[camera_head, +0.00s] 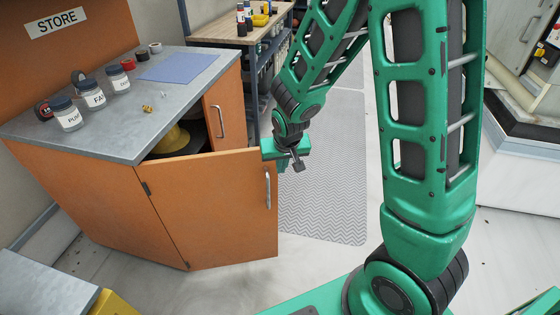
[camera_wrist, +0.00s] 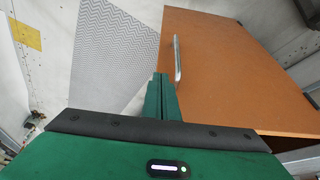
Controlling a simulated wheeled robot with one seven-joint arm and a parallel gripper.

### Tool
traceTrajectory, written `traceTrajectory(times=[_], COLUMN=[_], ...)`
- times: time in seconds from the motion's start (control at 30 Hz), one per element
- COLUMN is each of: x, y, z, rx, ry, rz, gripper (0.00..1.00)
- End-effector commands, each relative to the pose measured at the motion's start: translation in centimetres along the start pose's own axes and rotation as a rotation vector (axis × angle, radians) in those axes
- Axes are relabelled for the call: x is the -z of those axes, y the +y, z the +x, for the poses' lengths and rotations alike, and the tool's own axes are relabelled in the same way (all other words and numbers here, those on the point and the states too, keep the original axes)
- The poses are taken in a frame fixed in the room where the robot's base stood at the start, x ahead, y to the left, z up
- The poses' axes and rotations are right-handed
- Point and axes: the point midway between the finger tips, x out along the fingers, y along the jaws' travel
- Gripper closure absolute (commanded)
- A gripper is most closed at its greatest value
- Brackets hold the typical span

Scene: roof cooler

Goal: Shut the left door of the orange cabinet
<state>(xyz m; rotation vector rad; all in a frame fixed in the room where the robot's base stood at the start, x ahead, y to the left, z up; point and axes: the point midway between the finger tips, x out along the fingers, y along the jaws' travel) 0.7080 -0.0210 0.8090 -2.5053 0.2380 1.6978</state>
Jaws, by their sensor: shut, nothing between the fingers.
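The orange cabinet (camera_head: 90,185) has a grey top. Its left door (camera_head: 220,215) stands swung wide open, with a silver upright handle (camera_head: 267,188) near its free edge. My gripper (camera_head: 297,163) is by the upper free corner of this door. In the wrist view, my shut, empty fingers (camera_wrist: 161,92) lie beside the door's free edge, close to the handle (camera_wrist: 177,58), with the orange door panel (camera_wrist: 225,75) to their right. I cannot tell whether they touch the door. The right door (camera_head: 228,105) looks closed.
Labelled jars (camera_head: 93,95), tape rolls and a blue sheet (camera_head: 180,68) sit on the cabinet top. A yellow hard hat (camera_head: 172,140) shows inside. A workbench (camera_head: 235,28) stands behind. A grey patterned mat (camera_head: 325,190) covers clear floor right of the door.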

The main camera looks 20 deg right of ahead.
Motion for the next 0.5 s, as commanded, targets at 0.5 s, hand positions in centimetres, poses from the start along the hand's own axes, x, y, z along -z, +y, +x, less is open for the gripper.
traceTrajectory(times=[0.5], x=[3.5], y=[0.0], z=[3.8], rx=[0.000], ry=[0.000], rz=[0.001], gripper=[1.00])
